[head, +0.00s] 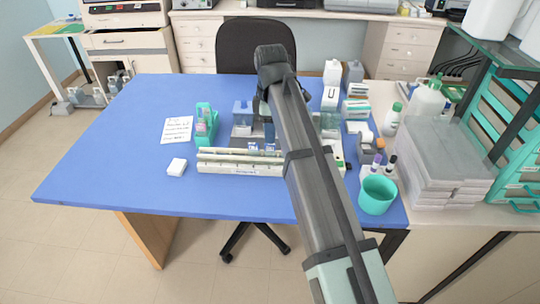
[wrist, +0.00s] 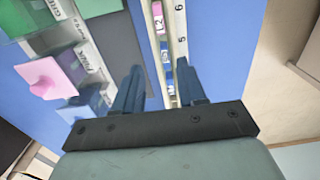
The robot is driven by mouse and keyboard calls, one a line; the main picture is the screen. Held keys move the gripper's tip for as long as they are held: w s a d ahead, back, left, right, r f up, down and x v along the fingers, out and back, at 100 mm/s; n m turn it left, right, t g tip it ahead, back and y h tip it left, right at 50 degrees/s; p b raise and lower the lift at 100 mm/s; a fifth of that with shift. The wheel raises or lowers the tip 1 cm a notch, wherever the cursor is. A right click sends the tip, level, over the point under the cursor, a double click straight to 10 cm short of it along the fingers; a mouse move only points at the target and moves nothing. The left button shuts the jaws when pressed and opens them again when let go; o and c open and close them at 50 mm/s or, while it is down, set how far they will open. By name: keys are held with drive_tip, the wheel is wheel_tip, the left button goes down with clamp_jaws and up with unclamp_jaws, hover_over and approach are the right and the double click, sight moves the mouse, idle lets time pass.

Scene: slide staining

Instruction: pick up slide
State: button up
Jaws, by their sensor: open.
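Slides stand in a long white slide rack with slot numbers. In the wrist view the rack (wrist: 181,42) runs between and beyond my fingers. One slide has a pink label marked L2 (wrist: 158,18). Slides with blue labels (wrist: 166,58) sit nearer my fingers. My gripper (wrist: 158,67) is open, its two dark fingers apart, over the rack area with nothing seen held. In the head view the rack (head: 240,167) lies near the table's front, and blue-labelled slides (head: 268,147) show just behind it. My arm covers part of the rack and hides the fingertips there.
Staining jars with green and pink lids (wrist: 45,80) stand left of my gripper in the wrist view. In the head view, a teal holder (head: 205,125), a note (head: 176,130) and a white block (head: 177,167) lie left; a teal cup (head: 377,196) stands right. The table's left side is clear.

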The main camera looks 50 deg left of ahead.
sight(270, 145)
drive_tip(key=shift+s+d+f, duration=0.15)
drive_tip(key=shift+s+f, duration=0.05)
drive_tip(key=shift+f, duration=0.9)
drive_tip(key=shift+s+d+f, duration=0.1)
drive_tip(key=shift+s+f, duration=0.05)
drive_tip(key=shift+f, duration=1.45)
clamp_jaws()
